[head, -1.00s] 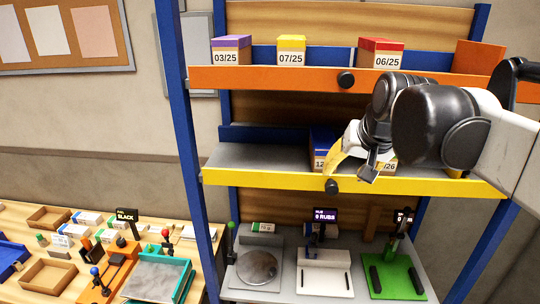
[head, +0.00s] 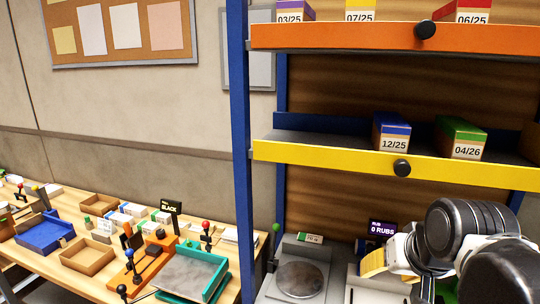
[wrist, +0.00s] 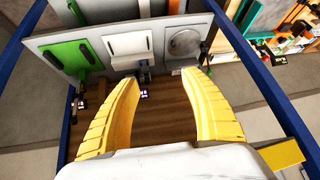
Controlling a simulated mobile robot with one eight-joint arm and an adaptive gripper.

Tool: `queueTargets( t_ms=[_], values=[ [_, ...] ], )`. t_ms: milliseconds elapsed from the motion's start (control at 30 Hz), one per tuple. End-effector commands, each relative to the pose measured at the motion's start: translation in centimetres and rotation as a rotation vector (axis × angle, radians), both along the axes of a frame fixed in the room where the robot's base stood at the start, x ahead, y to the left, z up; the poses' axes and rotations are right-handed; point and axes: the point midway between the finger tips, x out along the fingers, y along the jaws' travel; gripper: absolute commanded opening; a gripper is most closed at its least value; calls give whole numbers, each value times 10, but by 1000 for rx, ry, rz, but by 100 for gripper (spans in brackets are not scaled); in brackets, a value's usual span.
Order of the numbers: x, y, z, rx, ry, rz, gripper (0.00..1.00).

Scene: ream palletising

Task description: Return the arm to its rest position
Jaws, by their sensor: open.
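My gripper (head: 373,263) is at the lower right of the head view, below the yellow-edged shelf (head: 330,161), with one yellow finger showing. In the wrist view my gripper (wrist: 160,82) has its two yellow fingers spread apart with nothing between them. My arm's dark and white links cover the lower right of the head view. On the yellow-edged shelf stand a blue-topped box marked 12/25 (head: 392,133) and a green-topped box marked 04/26 (head: 462,139), side by side with a gap, clear of my gripper.
The orange-edged shelf (head: 340,38) above holds several dated boxes. Below are a round-plate station (head: 300,279) and a 0 RUBS display (head: 382,229). A blue post (head: 239,130) edges the rack. A cluttered wooden table (head: 62,223) stands left. A green station (wrist: 72,56) shows in the wrist view.

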Motion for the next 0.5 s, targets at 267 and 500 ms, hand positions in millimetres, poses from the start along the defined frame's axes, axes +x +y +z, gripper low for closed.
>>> queueTargets(
  t_ms=[267,500],
  values=[
    [-43,26,-173,-47,-1,95,54],
    [-66,37,-251,-74,-3,146,54]
  ],
)
